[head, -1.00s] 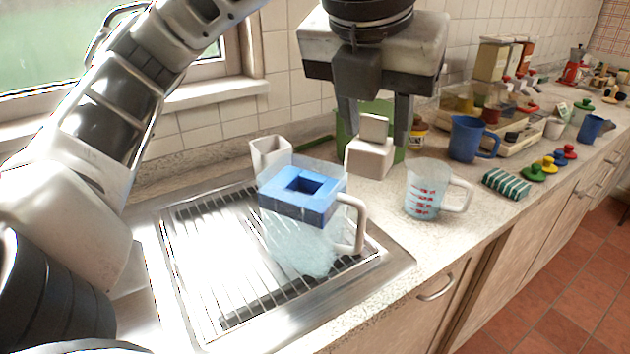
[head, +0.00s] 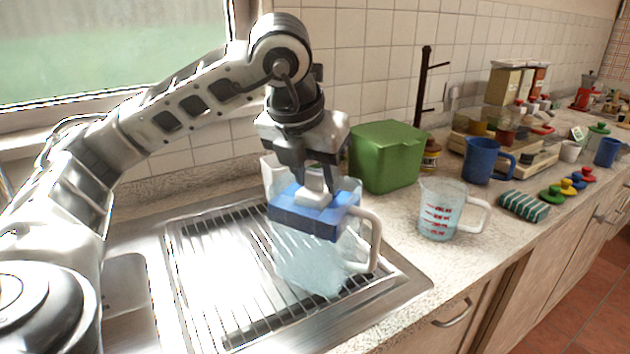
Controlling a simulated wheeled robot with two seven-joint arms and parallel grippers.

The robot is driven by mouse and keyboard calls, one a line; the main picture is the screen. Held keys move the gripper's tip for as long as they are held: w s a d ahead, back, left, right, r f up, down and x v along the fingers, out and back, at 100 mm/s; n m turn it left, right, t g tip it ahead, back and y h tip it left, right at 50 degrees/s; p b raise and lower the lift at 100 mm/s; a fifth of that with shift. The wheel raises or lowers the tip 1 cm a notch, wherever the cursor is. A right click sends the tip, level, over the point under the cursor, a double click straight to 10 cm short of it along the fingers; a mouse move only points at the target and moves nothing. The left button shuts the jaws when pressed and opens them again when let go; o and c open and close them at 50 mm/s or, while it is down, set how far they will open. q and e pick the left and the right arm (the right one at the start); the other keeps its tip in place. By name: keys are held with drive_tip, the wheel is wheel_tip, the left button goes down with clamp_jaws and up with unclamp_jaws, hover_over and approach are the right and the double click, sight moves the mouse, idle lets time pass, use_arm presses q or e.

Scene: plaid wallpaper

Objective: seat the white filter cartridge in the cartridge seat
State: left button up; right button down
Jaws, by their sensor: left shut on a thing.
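The white filter cartridge (head: 314,198) is held by its upper knob in my left gripper (head: 315,184), which points down and is shut on it. The cartridge is at the square opening of the blue cartridge seat (head: 285,217). Only the top of its wide body shows above the blue rim, so its lower part appears to be inside. How deep it sits is hidden. The seat is in the top of a clear pitcher (head: 308,262) with a white handle (head: 374,240). My right gripper is not in view.
The pitcher stands on a metal drainer rack (head: 215,270). A green bin (head: 385,158) stands close behind at the right. A measuring jug (head: 440,208), a striped cloth (head: 523,206) and a blue mug (head: 482,160) stand farther right. A window is at the left.

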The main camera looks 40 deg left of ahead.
use_arm(q)
drive_tip(key=shift+f, duration=0.45)
drive_tip(key=o, duration=1)
drive_tip(key=shift+c, duration=0.2)
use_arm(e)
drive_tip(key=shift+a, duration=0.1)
use_arm(q)
drive_tip(key=shift+r, duration=0.1)
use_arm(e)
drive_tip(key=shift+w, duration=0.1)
use_arm(q)
drive_tip(key=shift+s+r, duration=0.1)
drive_tip(key=shift+r, duration=0.15)
drive_tip(key=p+v, duration=0.4)
drive_tip(key=v, duration=0.7)
drive_tip(key=shift+s, duration=0.2)
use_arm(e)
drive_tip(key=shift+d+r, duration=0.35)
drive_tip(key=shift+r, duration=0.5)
use_arm(q)
drive_tip(key=shift+d+r, duration=0.15)
